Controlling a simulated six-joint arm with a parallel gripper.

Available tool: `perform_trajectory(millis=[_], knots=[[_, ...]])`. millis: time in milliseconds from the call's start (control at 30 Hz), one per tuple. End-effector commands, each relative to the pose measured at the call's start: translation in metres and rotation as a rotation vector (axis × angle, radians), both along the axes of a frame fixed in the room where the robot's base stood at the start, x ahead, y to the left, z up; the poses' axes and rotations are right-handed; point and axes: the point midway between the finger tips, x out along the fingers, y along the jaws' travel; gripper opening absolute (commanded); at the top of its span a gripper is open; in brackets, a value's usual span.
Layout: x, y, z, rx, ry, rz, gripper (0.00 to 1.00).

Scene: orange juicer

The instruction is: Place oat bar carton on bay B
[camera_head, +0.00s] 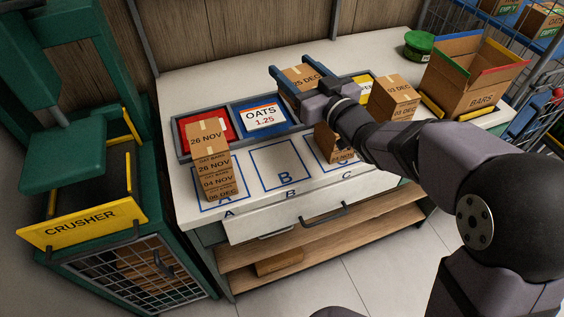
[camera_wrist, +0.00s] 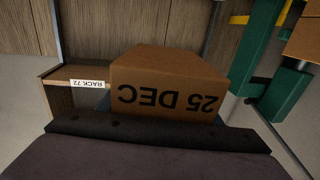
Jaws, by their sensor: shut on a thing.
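My gripper (camera_head: 305,88) is shut on a brown oat bar carton (camera_head: 302,74) marked 25 DEC, held above the back part of the counter. In the wrist view the same carton (camera_wrist: 168,95) fills the middle, its 25 DEC print upside down. Bay B (camera_head: 282,168) is a blue outlined square on the white counter, lettered B, and it is empty. It lies in front of and below my gripper. Bay A (camera_head: 228,204) bears a stack of cartons (camera_head: 214,165) with several dates. Bay C (camera_head: 352,174) bears a carton (camera_head: 332,142) partly hidden by my arm.
Behind the bays is a grey tray with a red panel (camera_head: 225,125) and a blue OATS panel (camera_head: 264,117). A 03 DEC carton (camera_head: 393,99) stands right of my wrist. An open BARS box (camera_head: 471,75) and green tub (camera_head: 419,44) stand at right. A crusher (camera_head: 85,222) stands left.

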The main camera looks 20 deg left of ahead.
Motion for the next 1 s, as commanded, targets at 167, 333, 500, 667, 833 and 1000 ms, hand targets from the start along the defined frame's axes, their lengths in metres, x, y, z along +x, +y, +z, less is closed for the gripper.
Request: perform_trajectory(millis=[167, 333, 500, 667, 833, 1000], knots=[[-0.056, 0.052, -0.030, 0.002, -0.003, 0.119, 0.31], [-0.091, 0.077, -0.046, 0.003, -0.002, 0.145, 0.31], [-0.097, 0.076, -0.056, 0.001, 0.000, 0.080, 0.31], [-0.081, 0.059, -0.062, 0.000, 0.001, -0.018, 0.31], [-0.066, 0.042, -0.073, -0.001, 0.001, -0.110, 0.31], [-0.057, 0.033, -0.078, 0.000, 0.000, -0.159, 0.31]])
